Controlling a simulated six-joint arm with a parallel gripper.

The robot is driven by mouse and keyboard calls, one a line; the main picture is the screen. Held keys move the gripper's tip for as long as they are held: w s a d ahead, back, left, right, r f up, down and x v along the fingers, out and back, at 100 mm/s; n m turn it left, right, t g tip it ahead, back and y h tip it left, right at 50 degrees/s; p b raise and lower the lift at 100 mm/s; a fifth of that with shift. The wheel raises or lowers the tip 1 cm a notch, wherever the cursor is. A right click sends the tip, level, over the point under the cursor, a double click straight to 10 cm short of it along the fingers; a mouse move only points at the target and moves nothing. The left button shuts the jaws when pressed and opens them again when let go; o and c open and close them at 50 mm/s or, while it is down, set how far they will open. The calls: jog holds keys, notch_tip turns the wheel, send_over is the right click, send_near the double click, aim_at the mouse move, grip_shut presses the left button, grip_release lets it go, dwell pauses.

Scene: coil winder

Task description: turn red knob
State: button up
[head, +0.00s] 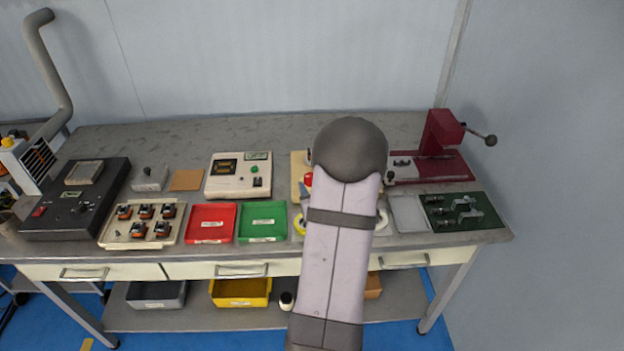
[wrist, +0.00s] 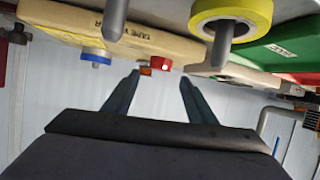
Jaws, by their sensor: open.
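The red knob (head: 308,180) shows just left of my arm in the head view, on the cream base of the tape unit (head: 297,162). In the wrist view the red knob (wrist: 164,66) is on the edge of the cream panel (wrist: 150,38), which carries dark lettering. My gripper (wrist: 160,77) is open and empty. My arm hides most of the tape unit in the head view.
A blue knob (wrist: 95,56) and a yellow tape roll (wrist: 232,14) are near the gripper in the wrist view. A green tray (head: 263,222), a red tray (head: 210,223) and a cream meter box (head: 238,176) are to the left. A maroon press (head: 440,150) stands right.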

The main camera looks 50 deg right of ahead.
jog(key=shift+p+x, duration=0.5)
jog(key=shift+x, duration=2.45)
jog(key=c, duration=1.1)
